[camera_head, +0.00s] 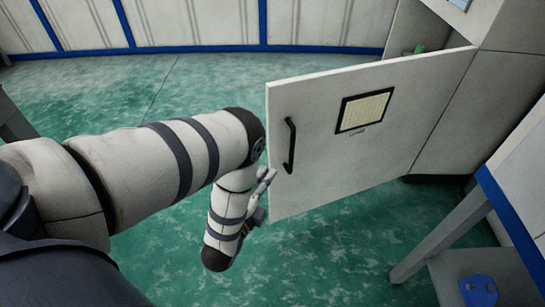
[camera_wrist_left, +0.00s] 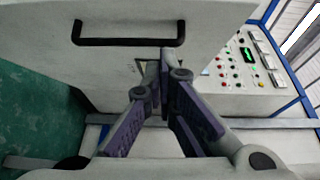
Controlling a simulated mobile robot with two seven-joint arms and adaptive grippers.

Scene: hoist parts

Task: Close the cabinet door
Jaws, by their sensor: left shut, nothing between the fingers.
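The white cabinet door (camera_head: 330,180) stands wide open in the head view, swung out to the left from the cabinet (camera_head: 470,120) at the right. It bears a black bar handle (camera_head: 290,145) near its free edge and a framed yellowish sheet (camera_head: 363,112). My left gripper (camera_head: 267,178) is shut and empty, beside the door's free edge, a little below the handle. Contact with the door cannot be told. My right gripper is out of view.
A small green thing (camera_head: 419,49) shows inside the open cabinet. A blue-edged table (camera_head: 510,215) stands at the right, with a blue part (camera_head: 478,291) below it. The left wrist view shows a control panel (camera_wrist_left: 240,65) with buttons.

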